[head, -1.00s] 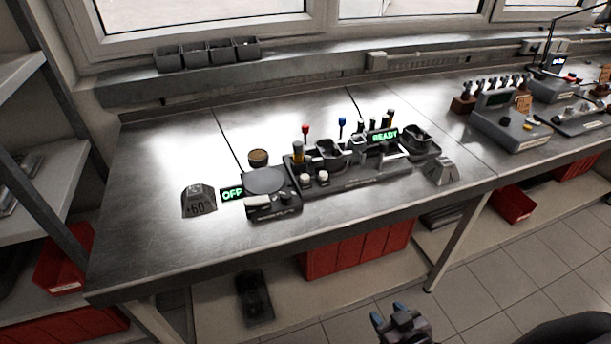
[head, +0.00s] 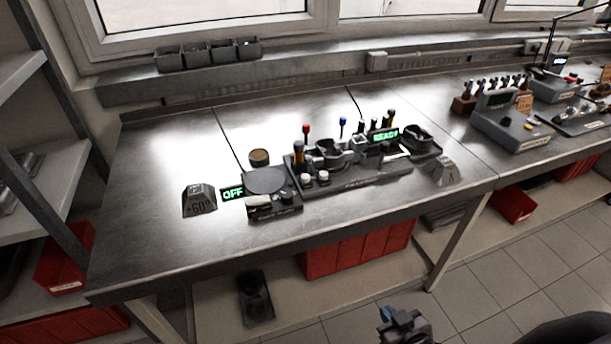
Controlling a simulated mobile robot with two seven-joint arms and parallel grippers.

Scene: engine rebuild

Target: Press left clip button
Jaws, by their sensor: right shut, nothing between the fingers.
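A dark fixture tray (head: 375,180) stands on the metal bench and holds tools and cup-shaped parts. Its green display (head: 386,136) reads READY. Two pale round-topped knobs, one on the left (head: 306,180) and one on the right (head: 323,176), stand at its front left. I cannot tell which part is the left clip button. My right gripper (head: 386,315) is low at the bottom of the head view, in front of the bench and well away from the fixture. It is shut and empty, with blue fingertips. My left gripper is out of view.
Left of the fixture are a round-plate device (head: 266,181) with an OFF display (head: 232,193) and a 60° block (head: 199,200). Another angled block (head: 441,171) stands at the right. The bench (head: 150,240) is clear at left and along its front edge.

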